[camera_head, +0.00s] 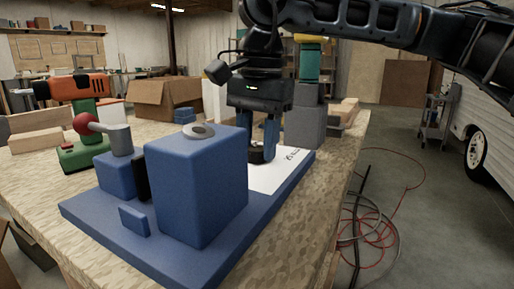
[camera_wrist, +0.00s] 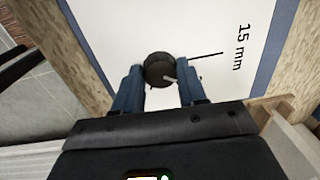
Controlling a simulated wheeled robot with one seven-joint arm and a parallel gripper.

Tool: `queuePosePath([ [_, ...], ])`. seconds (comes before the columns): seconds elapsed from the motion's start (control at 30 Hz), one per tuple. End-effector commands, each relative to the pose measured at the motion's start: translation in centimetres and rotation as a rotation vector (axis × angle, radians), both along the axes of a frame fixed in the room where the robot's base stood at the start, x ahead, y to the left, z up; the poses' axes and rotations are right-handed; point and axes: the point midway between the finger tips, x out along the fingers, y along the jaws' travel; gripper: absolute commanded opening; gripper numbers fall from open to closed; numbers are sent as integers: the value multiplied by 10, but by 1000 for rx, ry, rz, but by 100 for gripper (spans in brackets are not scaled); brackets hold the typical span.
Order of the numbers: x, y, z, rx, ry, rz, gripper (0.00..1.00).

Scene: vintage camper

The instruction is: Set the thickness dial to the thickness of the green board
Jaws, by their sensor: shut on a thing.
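The thickness dial is a round black knob (camera_wrist: 156,66) on a white plate (camera_wrist: 120,22). A light pointer on the knob points to the lower right in the wrist view. A black tick line on the plate runs from near the knob toward the printed label "15 mm" (camera_wrist: 239,47), and the pointer is off that line. In the head view the dial (camera_head: 257,156) is partly hidden by my gripper (camera_head: 260,147). My gripper points down and is shut on the dial, one blue finger on each side, also in the wrist view (camera_wrist: 159,80). I cannot make out a green board.
A large blue block (camera_head: 200,190) stands on the blue base (camera_head: 125,237) in front of my gripper. A green and orange tool (camera_head: 83,120), wood pieces (camera_head: 38,140) and a cardboard box (camera_head: 165,98) are behind. Grey blocks (camera_head: 305,120) stand close right of my gripper. A red hose lies on the floor.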

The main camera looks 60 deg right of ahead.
Motion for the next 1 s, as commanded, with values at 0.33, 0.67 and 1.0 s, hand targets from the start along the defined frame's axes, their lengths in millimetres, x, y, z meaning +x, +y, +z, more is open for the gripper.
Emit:
queuePosePath([
  [0.33, 0, 0, -1, 1, -2, 314, 10],
  [0.67, 1, -1, -1, 1, -2, 527, 10],
  [1.0, 0, -1, 0, 0, -2, 614, 10],
])
